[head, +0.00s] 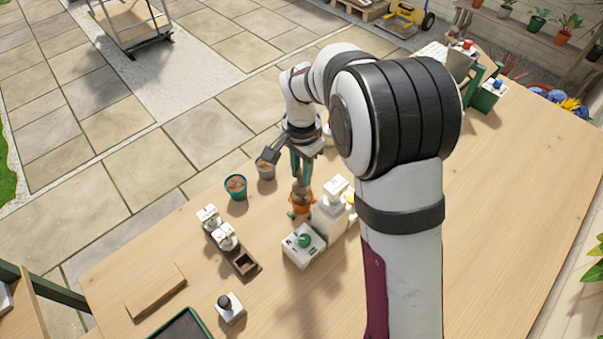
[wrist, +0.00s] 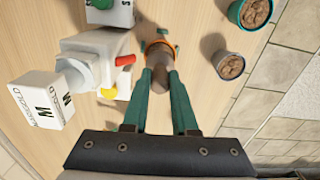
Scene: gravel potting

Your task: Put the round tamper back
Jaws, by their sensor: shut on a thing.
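My gripper (head: 301,178) points down over the work table, its green fingers also visible in the wrist view (wrist: 163,85). It is shut on a grey-brown rounded piece (wrist: 160,72), which I take to be the round tamper. The far end of the piece is at a small orange pot (wrist: 178,49), which also shows in the head view (head: 300,206). I cannot tell whether the piece is inside the pot or just above it. A brown wooden holder (head: 258,271) at left front has white pieces in it and an empty-looking square slot at its near end.
A white block with a green knob (head: 303,240) and a white figure-like device (head: 331,210) stand close to the orange pot. A teal pot (head: 236,187) and a grey pot (head: 266,171) stand behind. A white block with a black knob (head: 230,308) is in front.

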